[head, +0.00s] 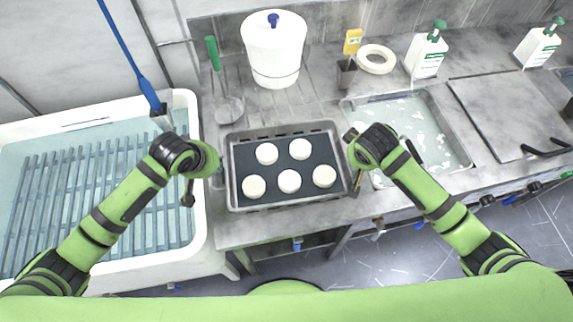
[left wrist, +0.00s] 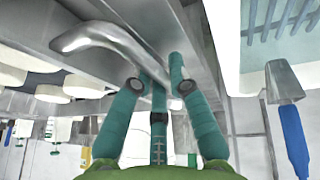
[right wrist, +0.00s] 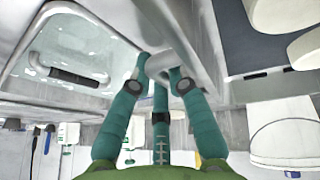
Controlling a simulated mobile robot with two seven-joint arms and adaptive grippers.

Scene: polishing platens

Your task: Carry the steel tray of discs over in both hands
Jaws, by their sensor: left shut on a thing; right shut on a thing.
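The steel tray (head: 290,204) is a shallow rectangle with a dark mat and several round white discs (head: 289,181) on it. It is at the middle of the counter in the head view and looks level; I cannot tell whether it touches the counter. My left gripper (head: 217,172) is at its left end, shut on the bent-rod handle (left wrist: 95,36), which shows between the fingers in the left wrist view (left wrist: 157,88). My right gripper (head: 353,168) is at its right end, shut on the other handle; its fingers meet there in the right wrist view (right wrist: 157,75).
A sink (head: 440,105) of water lies right of the tray.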

